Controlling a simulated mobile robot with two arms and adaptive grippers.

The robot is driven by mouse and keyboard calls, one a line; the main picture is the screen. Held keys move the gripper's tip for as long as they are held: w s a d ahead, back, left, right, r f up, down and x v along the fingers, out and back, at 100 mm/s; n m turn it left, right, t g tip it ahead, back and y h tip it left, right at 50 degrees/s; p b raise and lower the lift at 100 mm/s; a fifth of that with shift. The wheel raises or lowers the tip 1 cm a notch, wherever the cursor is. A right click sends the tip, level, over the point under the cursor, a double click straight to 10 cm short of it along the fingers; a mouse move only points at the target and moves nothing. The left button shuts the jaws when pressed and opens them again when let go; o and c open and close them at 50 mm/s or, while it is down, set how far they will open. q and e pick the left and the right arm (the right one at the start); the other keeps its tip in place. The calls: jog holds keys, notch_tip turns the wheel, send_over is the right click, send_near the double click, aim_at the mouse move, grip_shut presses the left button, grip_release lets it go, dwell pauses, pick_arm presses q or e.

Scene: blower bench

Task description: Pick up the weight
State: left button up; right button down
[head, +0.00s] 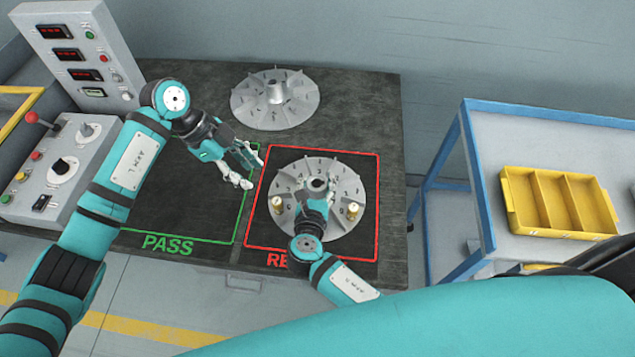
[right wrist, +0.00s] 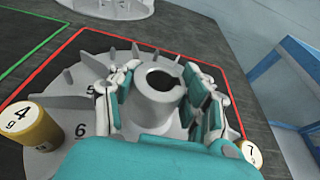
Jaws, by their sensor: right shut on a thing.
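Two brass weights with white tops sit on the grey bladed wheel (head: 345,178) in the red square: the left weight (head: 277,204) and the right weight (head: 353,209). In the right wrist view the left weight (right wrist: 36,126) reads 4 g; the other weight (right wrist: 250,153), partly hidden by my gripper, appears to read 1. My right gripper (head: 317,187) is shut on the wheel's hub (right wrist: 158,90), one finger on each side, between the two weights. My left gripper (head: 253,172) is open and empty over the border between the green and red squares.
A second bladed wheel (head: 275,100) lies at the back of the dark bench. A control box (head: 60,165) and display panel (head: 80,50) stand at left. A yellow divided tray (head: 558,203) sits on a blue-framed table at right. The green PASS square (head: 165,215) is clear.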

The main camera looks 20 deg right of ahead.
pick_arm(q)
jog(key=shift+o, duration=0.2)
dwell(0.3)
jog(key=shift+o, duration=1)
jog(key=m, duration=0.4)
jog(key=d+m+y, duration=0.1)
jog(key=m, duration=0.1)
jog(key=shift+s+r+t, duration=0.15)
jog(key=shift+r+t, duration=0.15)
jog(key=shift+r, duration=0.05)
jog(key=m+t+y, duration=0.2)
jog(key=m, duration=2)
send_over(276, 201)
jog(key=f, duration=0.6)
jog(key=shift+w+a+f, duration=0.15)
jog(key=shift+w+a, duration=0.05)
jog(key=shift+a, duration=0.1)
jog(key=shift+s+d+f, duration=0.15)
jog(key=shift+f, duration=1.15)
jog(key=shift+s+d+f, duration=0.1)
jog(key=shift+d+f, duration=0.05)
jog(key=shift+f, duration=1.15)
jog(key=c, duration=0.7)
